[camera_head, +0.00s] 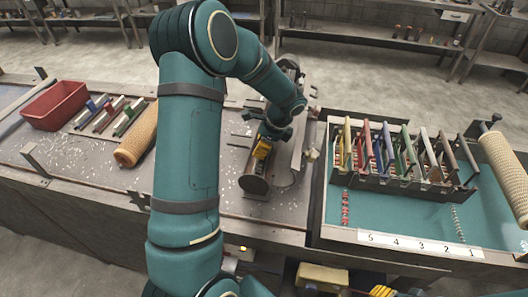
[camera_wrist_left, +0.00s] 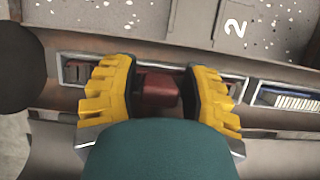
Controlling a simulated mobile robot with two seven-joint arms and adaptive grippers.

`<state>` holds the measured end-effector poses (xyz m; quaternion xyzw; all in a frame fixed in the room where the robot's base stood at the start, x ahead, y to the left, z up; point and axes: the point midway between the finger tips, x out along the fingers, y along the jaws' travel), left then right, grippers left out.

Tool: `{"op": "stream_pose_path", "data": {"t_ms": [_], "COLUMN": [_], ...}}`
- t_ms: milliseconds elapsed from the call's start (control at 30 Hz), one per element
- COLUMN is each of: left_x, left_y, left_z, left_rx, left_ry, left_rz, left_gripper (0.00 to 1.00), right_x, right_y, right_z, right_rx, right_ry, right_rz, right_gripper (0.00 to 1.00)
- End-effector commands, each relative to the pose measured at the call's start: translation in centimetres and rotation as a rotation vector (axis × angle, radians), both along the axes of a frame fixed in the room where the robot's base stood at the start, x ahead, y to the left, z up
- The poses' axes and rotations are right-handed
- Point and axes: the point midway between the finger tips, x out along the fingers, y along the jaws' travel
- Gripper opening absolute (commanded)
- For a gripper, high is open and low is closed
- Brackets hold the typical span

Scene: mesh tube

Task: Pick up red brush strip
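In the left wrist view, a dark red block (camera_wrist_left: 160,88), apparently the end of the red brush strip, sits in a slotted metal holder (camera_wrist_left: 72,73). My left gripper (camera_wrist_left: 162,72) has its yellow fingers on either side of it. I cannot tell whether they touch it. In the head view my left gripper (camera_head: 262,148) is low over the brown drum-like fixture (camera_head: 255,185); the strip there is hidden. Yellow parts at the bottom edge, apparently my right gripper (camera_head: 382,291), are cut off, and their opening is unclear.
A blue strip with pale bristles (camera_wrist_left: 290,100) lies in the slot to the right. A red bin (camera_head: 55,106) and mesh tube (camera_head: 137,135) are on the left table. A rack of coloured strips (camera_head: 400,185) stands on the right table. My left arm covers the middle.

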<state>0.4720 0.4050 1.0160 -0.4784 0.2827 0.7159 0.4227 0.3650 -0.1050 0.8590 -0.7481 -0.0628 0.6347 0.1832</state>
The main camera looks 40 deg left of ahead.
Motion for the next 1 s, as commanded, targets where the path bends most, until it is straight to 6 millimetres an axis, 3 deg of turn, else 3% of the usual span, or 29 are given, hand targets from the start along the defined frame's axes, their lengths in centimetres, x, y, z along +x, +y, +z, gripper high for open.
{"op": "stream_pose_path", "data": {"t_ms": [33, 100, 600, 767, 1000], "left_x": [0.0, 0.0, 0.0, 0.1, 0.1], "left_y": [0.0, 0.0, 0.0, 0.0, 0.0], "left_z": [0.0, 0.0, 0.4, 2.7, 7.4], "left_rx": [0.0, 0.0, 0.0, 0.001, 0.001], "left_ry": [0.0, 0.0, 0.0, -0.005, -0.004], "left_rz": [0.0, 0.0, 0.0, 0.001, 0.0], "left_gripper": [0.23, 0.0, 0.0, 0.0, 0.0], "right_x": [0.0, 0.0, 0.0, 0.0, 0.0], "right_y": [0.0, 0.0, 0.0, 0.0, 0.0], "right_z": [0.0, 0.0, 0.1, 0.3, 0.8], "right_rx": [0.0, 0.0, 0.0, 0.001, 0.002], "right_ry": [0.0, 0.0, 0.0, 0.0, 0.0], "right_rz": [0.0, 0.0, 0.0, 0.0, 0.0], "right_gripper": [0.47, 0.47, 0.47, 0.47, 0.47]}}
